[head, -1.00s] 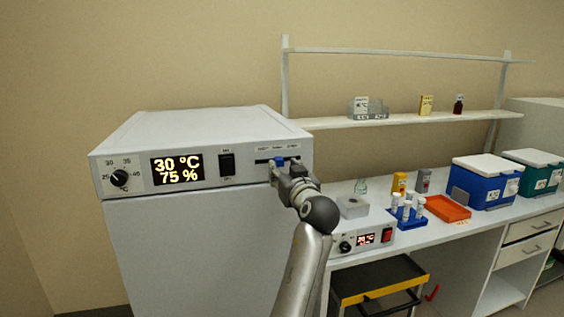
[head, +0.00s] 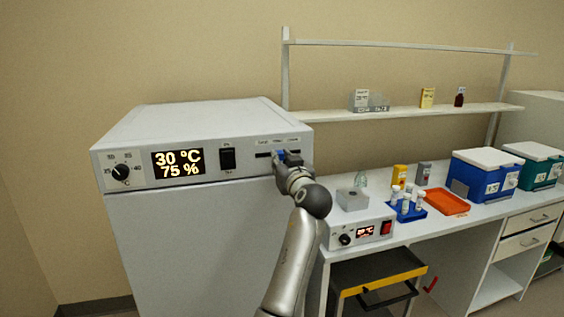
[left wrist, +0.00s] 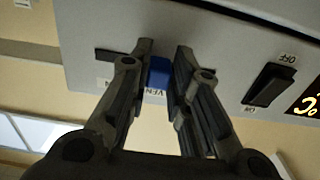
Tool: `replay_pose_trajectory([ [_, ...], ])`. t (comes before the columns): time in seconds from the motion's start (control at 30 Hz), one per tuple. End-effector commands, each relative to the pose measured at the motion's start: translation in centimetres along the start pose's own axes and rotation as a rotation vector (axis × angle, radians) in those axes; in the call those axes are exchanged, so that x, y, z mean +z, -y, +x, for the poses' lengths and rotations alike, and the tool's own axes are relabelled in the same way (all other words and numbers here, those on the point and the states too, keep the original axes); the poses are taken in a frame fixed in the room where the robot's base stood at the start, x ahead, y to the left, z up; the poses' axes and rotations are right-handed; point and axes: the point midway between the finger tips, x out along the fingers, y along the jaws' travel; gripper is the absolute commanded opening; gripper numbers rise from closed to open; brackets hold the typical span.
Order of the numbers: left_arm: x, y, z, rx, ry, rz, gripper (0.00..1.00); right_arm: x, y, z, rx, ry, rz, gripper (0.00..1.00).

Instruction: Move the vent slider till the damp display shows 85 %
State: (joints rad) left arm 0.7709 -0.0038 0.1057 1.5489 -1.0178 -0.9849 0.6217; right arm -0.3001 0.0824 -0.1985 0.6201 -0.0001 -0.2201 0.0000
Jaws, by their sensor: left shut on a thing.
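The blue vent slider knob (head: 279,154) sits in a dark horizontal slot at the right end of the white cabinet's front panel (head: 215,178), near the slot's middle. The damp display (head: 178,164) on that panel reads 75 % under 30 °C. My left gripper (head: 286,158) is at the slider, its fingers shut on the knob and partly covering it. In the left wrist view the picture is upside down, and the blue knob (left wrist: 158,74) shows between the two fingertips (left wrist: 160,58). My right gripper is in no view.
A black rocker switch (head: 227,159) and a round dial (head: 121,172) are on the same panel, left of the slider. A bench (head: 400,232) to the right holds a small heater unit (head: 350,238), a blue tube rack (head: 407,213), an orange tray (head: 447,204) and cool boxes.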

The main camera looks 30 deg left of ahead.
Motion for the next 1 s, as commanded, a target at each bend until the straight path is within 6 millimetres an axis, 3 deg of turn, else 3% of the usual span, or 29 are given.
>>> replay_pose_trajectory([
  [0.17, 0.0, 0.2, 0.0, 0.000, 0.000, -0.001, 0.00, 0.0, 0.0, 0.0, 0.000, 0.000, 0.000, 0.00],
  [0.43, 0.0, 3.2, 0.0, -0.001, 0.001, -0.002, 0.00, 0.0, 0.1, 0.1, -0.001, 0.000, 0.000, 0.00],
  [0.73, -0.1, 3.4, 0.0, 0.000, -0.001, -0.001, 0.00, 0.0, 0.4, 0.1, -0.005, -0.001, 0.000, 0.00],
  [0.77, -0.1, 3.4, 0.0, 0.000, -0.001, -0.001, 0.21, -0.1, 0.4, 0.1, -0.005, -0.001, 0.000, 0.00],
  [0.8, -0.1, 3.4, 0.0, 0.000, -0.001, -0.001, 0.26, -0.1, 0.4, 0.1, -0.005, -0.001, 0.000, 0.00],
  [0.9, -0.1, 3.4, 0.0, 0.000, -0.001, -0.001, 0.39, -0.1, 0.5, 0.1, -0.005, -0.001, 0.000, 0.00],
  [1.0, -0.1, 3.3, 0.0, 0.000, -0.001, -0.001, 0.41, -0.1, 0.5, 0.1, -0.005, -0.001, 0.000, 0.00],
])
